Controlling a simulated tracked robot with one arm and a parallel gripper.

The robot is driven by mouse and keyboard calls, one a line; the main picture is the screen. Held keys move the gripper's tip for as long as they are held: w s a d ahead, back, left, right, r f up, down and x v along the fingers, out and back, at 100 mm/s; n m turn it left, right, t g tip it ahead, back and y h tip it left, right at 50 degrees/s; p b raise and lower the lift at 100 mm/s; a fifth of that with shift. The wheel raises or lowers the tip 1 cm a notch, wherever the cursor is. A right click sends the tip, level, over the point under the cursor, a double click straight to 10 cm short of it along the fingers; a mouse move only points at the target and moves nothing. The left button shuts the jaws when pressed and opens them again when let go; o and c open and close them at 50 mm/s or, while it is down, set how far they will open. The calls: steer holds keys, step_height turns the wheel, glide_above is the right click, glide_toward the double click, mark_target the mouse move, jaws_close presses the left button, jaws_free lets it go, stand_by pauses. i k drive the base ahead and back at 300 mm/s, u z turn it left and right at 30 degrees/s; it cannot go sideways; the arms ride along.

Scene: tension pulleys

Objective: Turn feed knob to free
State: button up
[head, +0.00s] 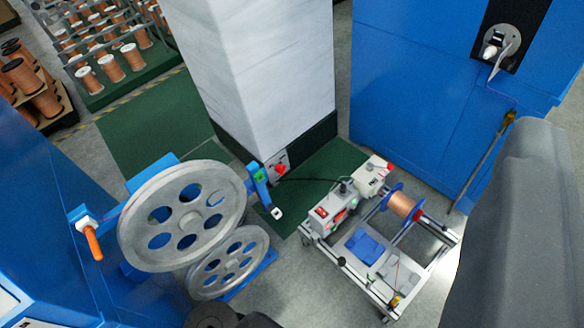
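I cannot tell for sure which part is the feed knob. A wheeled cart (366,296) at centre right carries a grey control box (325,216) with a red display and small buttons or knobs. A second pale box (373,177) with a red part stands behind it. Small dark knobs show on the cart, too small to read a setting. My gripper's fingers do not show. A large dark grey shape, likely part of my arm, fills the right edge, and dark shapes show at the bottom edge.
Two large grey pulleys (183,216) stand at left, with an orange handle (94,243) beside them. A copper spool (404,205) sits on the cart. A pale pillar (255,65) with a red-knobbed box (279,167) and a blue cabinet (425,80) stand behind. Grey floor shows between pulleys and cart.

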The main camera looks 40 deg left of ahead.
mark_target(280, 169)
steer(key=i, duration=0.95)
steer(key=u, duration=0.05)
